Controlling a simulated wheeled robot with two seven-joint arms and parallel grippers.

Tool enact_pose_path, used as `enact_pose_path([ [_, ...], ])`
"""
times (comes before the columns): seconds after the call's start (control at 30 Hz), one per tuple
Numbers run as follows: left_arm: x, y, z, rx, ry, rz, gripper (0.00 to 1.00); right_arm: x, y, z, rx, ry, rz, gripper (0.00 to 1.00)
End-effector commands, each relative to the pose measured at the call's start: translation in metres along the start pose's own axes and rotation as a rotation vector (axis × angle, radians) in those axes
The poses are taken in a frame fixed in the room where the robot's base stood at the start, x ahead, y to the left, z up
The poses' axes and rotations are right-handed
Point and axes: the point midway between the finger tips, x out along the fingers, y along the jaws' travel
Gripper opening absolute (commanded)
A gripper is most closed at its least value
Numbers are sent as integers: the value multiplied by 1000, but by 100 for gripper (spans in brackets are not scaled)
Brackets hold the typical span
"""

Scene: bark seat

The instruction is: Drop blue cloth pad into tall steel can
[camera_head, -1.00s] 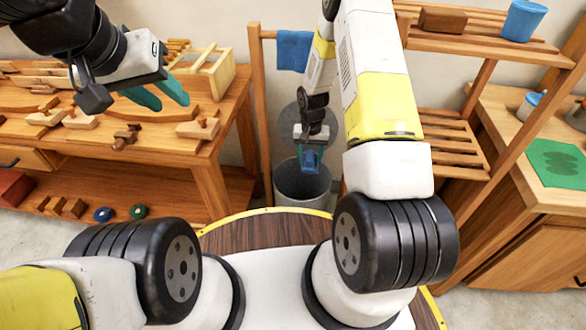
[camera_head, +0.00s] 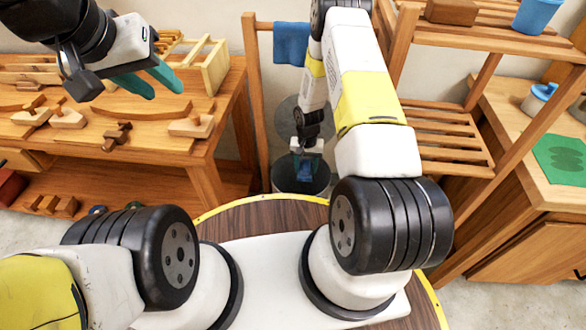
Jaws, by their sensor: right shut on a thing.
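The blue cloth pad (camera_head: 304,170) is held between the fingers of my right gripper (camera_head: 305,163), which is shut on it. The tall steel can (camera_head: 287,184) stands on the floor beyond my base, with its round lid (camera_head: 288,118) raised behind the opening. The pad and fingertips are at the can's mouth; I cannot tell how far inside they are. My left gripper (camera_head: 147,82) is open and empty, high over the workbench at the left.
A wooden workbench (camera_head: 150,140) with planes and tools stands at the left. A blue cloth (camera_head: 291,43) hangs on a wooden rail behind the can. A slatted shelf (camera_head: 440,140) and a cabinet with a green mat (camera_head: 560,158) stand at the right.

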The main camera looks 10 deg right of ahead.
Motion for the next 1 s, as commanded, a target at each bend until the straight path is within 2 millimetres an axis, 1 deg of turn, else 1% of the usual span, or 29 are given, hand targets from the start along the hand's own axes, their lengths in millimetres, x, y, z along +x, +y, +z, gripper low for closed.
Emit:
enact_pose_path([
  [0.1,0,0,0,0,0,0,36,4,1,1,0,0,0,12],
  [0.37,0,0,0,0,0,0,36,5,1,1,0,1,0,12],
  [0.4,0,0,0,0,0,0,36,5,1,1,0,1,0,57],
  [0.5,0,0,0,0,0,0,36,5,0,1,0,1,0,75],
  [0.83,0,0,0,0,0,0,36,3,0,1,1,1,0,75],
  [0.93,0,0,0,0,0,0,36,-5,0,0,1,2,-1,75],
  [1.0,0,0,0,0,0,0,36,-16,0,0,2,4,-2,75],
])
